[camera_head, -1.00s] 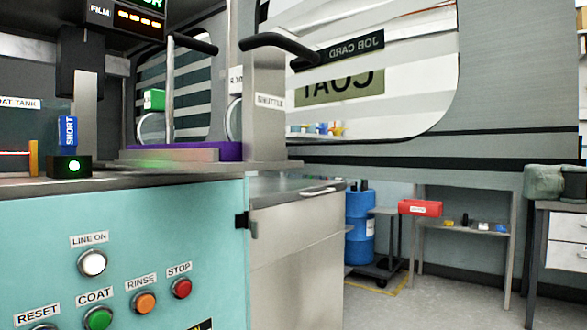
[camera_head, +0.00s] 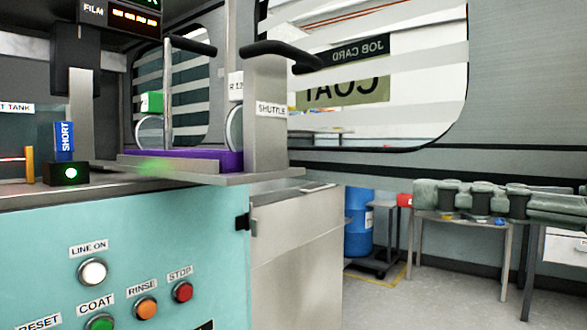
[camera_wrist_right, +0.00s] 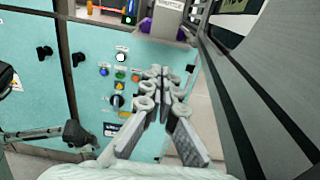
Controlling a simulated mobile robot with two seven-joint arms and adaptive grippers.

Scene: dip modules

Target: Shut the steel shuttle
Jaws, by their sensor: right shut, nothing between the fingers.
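The steel shuttle (camera_head: 265,115) is an upright steel plate with a "SHUTTLE" label and a black handle (camera_head: 282,52) on top. It stands at the right end of a flat steel slide, which overhangs the bench's right edge. A purple tray (camera_head: 215,158) lies on the slide behind the plate. The shuttle also shows at the top of the right wrist view (camera_wrist_right: 170,8). My right gripper (camera_head: 420,194) comes in from the right, well apart from the shuttle handle. In the right wrist view its fingers (camera_wrist_right: 160,80) are together and empty.
The teal panel (camera_head: 200,245) below the slide carries a white lamp (camera_head: 92,272) and several buttons. A striped window wall (camera_head: 440,90) stands behind. A blue drum (camera_head: 358,225) and a side table (camera_head: 470,222) stand at the back right. Floor between is clear.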

